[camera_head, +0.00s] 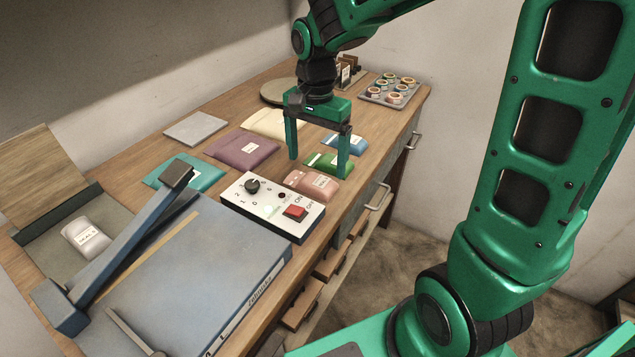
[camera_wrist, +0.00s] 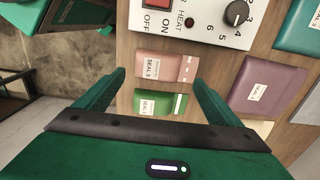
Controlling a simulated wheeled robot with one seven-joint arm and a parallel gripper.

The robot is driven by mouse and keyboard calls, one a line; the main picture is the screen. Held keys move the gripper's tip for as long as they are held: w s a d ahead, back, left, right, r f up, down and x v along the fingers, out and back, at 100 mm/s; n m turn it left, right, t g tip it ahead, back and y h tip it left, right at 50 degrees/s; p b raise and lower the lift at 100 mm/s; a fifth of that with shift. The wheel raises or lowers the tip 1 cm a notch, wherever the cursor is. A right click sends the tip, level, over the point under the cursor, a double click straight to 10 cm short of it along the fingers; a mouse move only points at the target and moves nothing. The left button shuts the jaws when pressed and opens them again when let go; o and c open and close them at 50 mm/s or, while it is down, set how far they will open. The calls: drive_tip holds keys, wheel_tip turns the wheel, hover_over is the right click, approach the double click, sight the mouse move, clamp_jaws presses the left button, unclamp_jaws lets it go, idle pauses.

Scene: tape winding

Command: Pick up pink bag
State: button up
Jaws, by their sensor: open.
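The pink bag (camera_head: 312,186) lies flat on the wooden table, just right of the control box's far end, with a pale label on it. In the wrist view the pink bag (camera_wrist: 165,67) shows ahead, between and beyond the fingertips, with a label reading SEAL 5. My gripper (camera_head: 319,168) is open and empty, its fingers pointing down over the table by the green bag. In the wrist view my gripper (camera_wrist: 158,78) has its fingers wide apart, with the green bag (camera_wrist: 160,103) between them. I cannot tell the exact height of the fingertips above the table.
The control box (camera_head: 272,205) with a knob and red switch stands beside the pink bag. A purple bag (camera_head: 241,150), a cream bag (camera_head: 277,123), a teal bag (camera_head: 186,172) and a blue bag (camera_head: 345,142) lie around.

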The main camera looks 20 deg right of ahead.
sight(318, 179)
drive_tip(key=shift+s+f, duration=0.15)
drive_tip(key=shift+f, duration=1.2)
drive_tip(key=shift+s+f, duration=0.15)
drive_tip(key=shift+f, duration=1.2)
drive_tip(key=c, duration=1.2)
